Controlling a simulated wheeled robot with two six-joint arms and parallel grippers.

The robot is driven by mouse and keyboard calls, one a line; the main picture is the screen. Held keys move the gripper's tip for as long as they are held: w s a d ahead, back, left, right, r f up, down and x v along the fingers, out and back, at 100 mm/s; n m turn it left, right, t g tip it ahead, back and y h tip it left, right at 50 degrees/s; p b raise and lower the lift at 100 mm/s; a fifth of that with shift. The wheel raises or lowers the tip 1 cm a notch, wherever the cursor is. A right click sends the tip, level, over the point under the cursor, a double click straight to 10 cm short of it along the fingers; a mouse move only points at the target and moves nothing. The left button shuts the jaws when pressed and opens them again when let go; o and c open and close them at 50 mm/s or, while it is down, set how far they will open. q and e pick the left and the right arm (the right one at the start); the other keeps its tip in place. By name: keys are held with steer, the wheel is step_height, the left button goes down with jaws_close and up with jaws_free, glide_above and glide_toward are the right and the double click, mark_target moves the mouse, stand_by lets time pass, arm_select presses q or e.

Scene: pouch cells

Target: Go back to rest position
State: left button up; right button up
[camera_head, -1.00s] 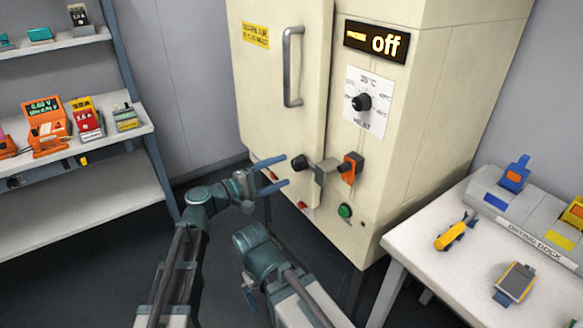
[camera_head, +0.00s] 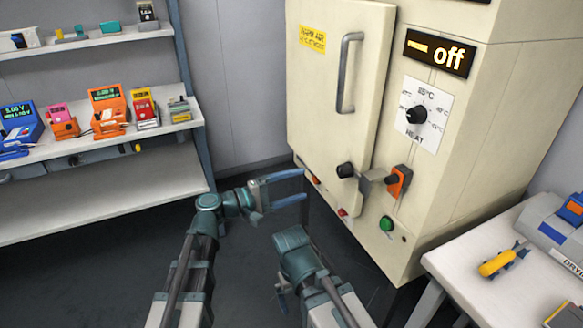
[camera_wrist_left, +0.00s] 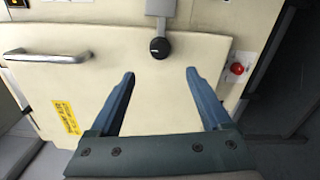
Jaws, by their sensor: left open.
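My left gripper (camera_head: 285,189) is open and empty, in front of the lower left of the cream oven cabinet (camera_head: 450,200). Its two blue fingers also show in the left wrist view (camera_wrist_left: 160,98), spread apart with the shut cabinet door (camera_wrist_left: 200,65) beyond them. They appear apart from the door and its black knob (camera_wrist_left: 159,47). My right arm (camera_head: 310,265) is low in the middle of the head view. Its gripper seems to be the dark part at its left side, too unclear to read.
A shelf (camera_head: 100,195) with several coloured meters stands at left. The cabinet display (camera_head: 440,53) reads "off". A white table (camera_head: 450,260) with a yellow-handled tool (camera_head: 497,263) is at right. Dark floor (camera_head: 110,275) lies open between shelf and cabinet.

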mark_target(340, 173)
arm_select(q)
steer(key=x, duration=1.3)
steer(key=shift+d, duration=0.35)
steer(key=v, duration=1.4)
steer(key=x, duration=1.3)
steer(key=shift+w+d, duration=0.25)
steer(key=shift+d, duration=0.3)
steer(key=shift+a+m, duration=0.1)
steer(key=shift+m, duration=1.1)
steer(key=m, duration=0.5)
steer(key=shift+f, duration=0.1)
steer(key=m, duration=0.3)
steer(key=shift+m, duration=2.2)
